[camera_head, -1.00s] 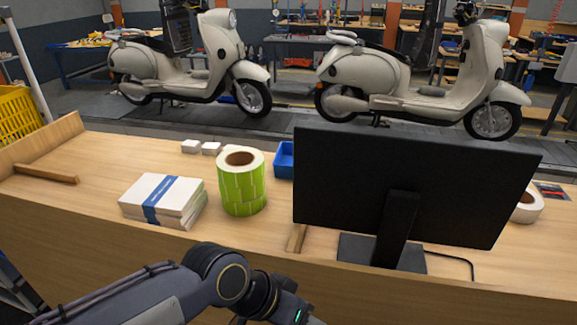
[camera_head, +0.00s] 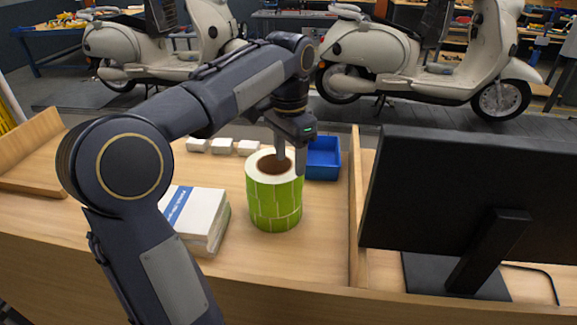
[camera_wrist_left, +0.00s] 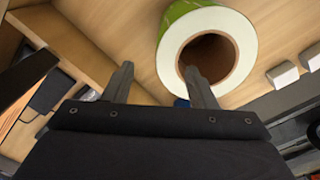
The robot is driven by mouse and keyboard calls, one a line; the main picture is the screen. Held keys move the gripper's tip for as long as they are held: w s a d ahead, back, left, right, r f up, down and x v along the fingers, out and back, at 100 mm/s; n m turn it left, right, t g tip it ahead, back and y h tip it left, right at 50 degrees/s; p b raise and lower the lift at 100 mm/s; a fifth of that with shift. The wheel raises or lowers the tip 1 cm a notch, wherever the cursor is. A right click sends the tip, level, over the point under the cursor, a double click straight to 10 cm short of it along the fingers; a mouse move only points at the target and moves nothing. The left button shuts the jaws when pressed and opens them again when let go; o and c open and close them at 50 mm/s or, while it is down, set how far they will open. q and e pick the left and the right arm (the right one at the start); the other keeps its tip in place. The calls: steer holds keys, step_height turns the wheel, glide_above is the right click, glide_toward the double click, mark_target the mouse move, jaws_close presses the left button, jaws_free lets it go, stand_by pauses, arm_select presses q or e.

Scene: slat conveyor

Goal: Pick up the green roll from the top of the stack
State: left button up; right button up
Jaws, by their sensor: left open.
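The green roll (camera_head: 262,188) tops a stack of green label rolls with a pale upper face and a brown hollow core. My left gripper (camera_head: 291,154) is open, pointing down at the right part of the stack's top. In the left wrist view, one finger overlaps the core opening of the green roll (camera_wrist_left: 243,28) and the other finger is outside its rim. I cannot tell whether a finger touches the roll. My right gripper is not in view.
A bundle of white papers (camera_head: 207,218) lies left of the stack, partly behind my left arm. A blue bin (camera_head: 323,160) and small white boxes (camera_head: 223,146) stand behind it. A wooden divider (camera_head: 355,210) and a black monitor (camera_head: 465,195) stand to the right.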

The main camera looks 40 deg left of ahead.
mark_target(287, 176)
arm_select(q)
steer(key=shift+w+a+f, duration=0.1)
steer(key=shift+a+f, duration=0.1)
steer(key=shift+f, duration=1.05)
steer(key=shift+w+a+f, duration=0.1)
steer(key=shift+a+f, duration=0.05)
steer(key=shift+f, duration=1.15)
steer(key=shift+w+a+f, duration=0.1)
steer(key=shift+a+f, duration=0.1)
steer(key=shift+f, duration=1.05)
jaws_close()
